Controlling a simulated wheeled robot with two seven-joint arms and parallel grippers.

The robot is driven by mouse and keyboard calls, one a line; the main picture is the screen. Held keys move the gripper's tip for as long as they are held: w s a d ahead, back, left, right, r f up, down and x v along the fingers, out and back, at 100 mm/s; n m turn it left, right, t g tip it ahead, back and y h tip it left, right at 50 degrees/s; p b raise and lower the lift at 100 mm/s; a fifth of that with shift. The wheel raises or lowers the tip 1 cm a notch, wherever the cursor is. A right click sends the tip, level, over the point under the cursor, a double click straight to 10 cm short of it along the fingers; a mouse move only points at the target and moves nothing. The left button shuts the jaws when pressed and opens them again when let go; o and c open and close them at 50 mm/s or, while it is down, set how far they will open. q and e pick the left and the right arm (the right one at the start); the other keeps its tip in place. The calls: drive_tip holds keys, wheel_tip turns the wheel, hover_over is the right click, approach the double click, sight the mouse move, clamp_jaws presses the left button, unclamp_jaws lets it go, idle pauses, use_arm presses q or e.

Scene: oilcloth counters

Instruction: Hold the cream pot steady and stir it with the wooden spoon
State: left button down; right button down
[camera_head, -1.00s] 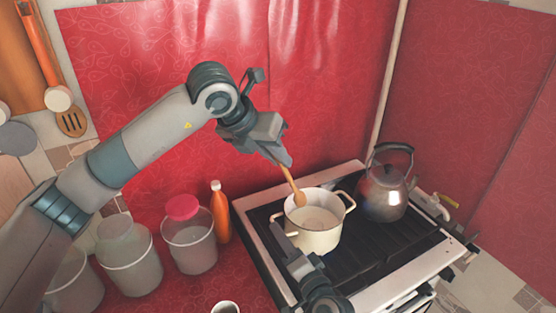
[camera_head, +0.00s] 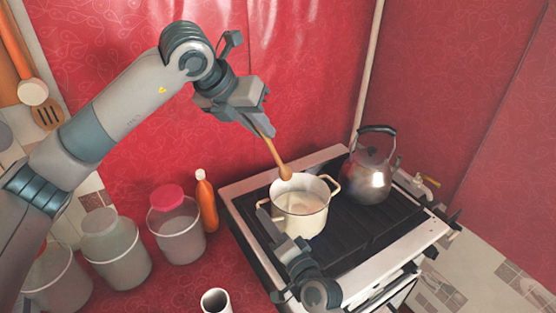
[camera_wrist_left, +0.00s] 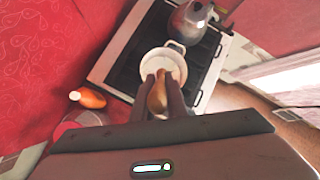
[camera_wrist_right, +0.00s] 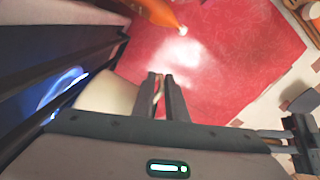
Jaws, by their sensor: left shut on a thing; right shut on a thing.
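The cream pot (camera_head: 300,217) stands upright on the stove, with pale contents visible inside. My left gripper (camera_head: 266,131) is shut on the wooden spoon (camera_head: 275,153), up and behind the pot. The spoon slants down, and its rounded end appears at or just above the pot's back rim; its exact height is unclear. The left wrist view shows the spoon (camera_wrist_left: 157,100) between the fingers, with the pot (camera_wrist_left: 176,62) beyond. My right gripper (camera_head: 264,213) is shut on the pot's left handle, which shows between its fingers (camera_wrist_right: 160,88) in the right wrist view.
A steel kettle (camera_head: 368,182) stands on the stove (camera_head: 385,235), right of the pot. An orange bottle (camera_head: 206,204), a pink-lidded jar (camera_head: 177,232) and other jars stand left of the stove. A white cup (camera_head: 215,301) is at the front. A blue glow (camera_wrist_right: 65,90) shows beside the pot.

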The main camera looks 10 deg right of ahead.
drive_tip(key=shift+r, duration=0.1)
drive_tip(key=c, duration=1.7)
unclamp_jaws()
drive_tip(key=shift+s, duration=0.1)
drive_tip(key=shift+s+d, duration=0.2)
drive_tip(key=shift+s, duration=0.15)
drive_tip(key=v, duration=1.1)
use_arm(q)
drive_tip(key=shift+s, duration=0.1)
use_arm(e)
drive_tip(key=shift+s, duration=0.1)
